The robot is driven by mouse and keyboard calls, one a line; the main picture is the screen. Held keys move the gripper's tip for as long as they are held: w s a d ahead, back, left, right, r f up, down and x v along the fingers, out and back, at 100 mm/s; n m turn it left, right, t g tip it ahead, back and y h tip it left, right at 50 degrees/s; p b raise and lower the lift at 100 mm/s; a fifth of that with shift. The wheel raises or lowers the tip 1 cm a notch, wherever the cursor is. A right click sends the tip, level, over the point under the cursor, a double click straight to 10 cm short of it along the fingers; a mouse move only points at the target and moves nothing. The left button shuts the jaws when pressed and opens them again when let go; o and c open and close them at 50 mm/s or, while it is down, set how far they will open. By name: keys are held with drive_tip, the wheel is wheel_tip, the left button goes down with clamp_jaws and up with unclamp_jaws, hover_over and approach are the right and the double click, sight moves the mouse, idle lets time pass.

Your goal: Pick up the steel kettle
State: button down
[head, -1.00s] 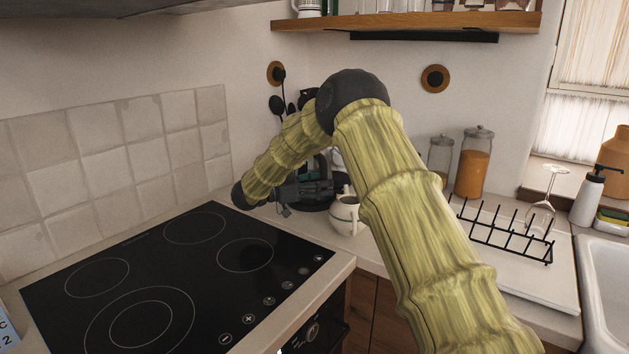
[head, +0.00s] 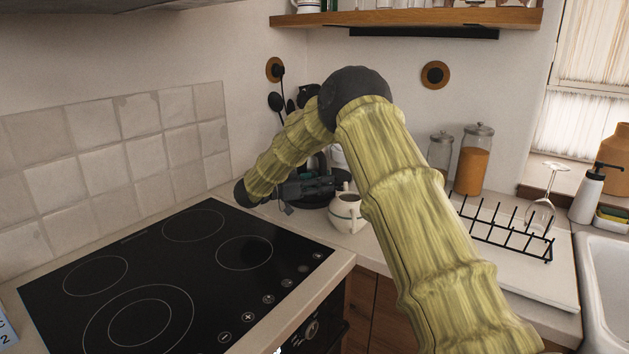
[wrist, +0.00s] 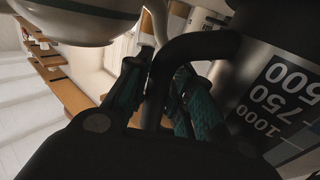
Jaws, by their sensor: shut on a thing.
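The steel kettle (wrist: 275,85) fills the right of the wrist view, with a grey metal body and a dark panel marked 500, 750 and 1000. Its black handle (wrist: 200,45) bends down between the teal-padded fingers of my gripper (wrist: 160,95), which is shut on it. In the head view my gripper (head: 310,187) is at the back corner of the counter, beyond the hob. My arm and gripper hide most of the kettle there. I cannot tell whether its bottom touches the surface below.
A cream jug (head: 346,214) stands close to the right of my gripper; a white rounded vessel (wrist: 80,22) is near it in the wrist view. The black hob (head: 180,270) is clear. Glass jars (head: 474,160) and a black rack (head: 505,235) are at right. A wooden shelf (head: 405,20) is above.

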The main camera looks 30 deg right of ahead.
sight(323, 159)
drive_tip(key=shift+r, duration=0.25)
wheel_tip(323, 159, up, 10)
drive_tip(key=shift+f+b, duration=0.1)
drive_tip(key=shift+b, duration=0.25)
idle(0.8)
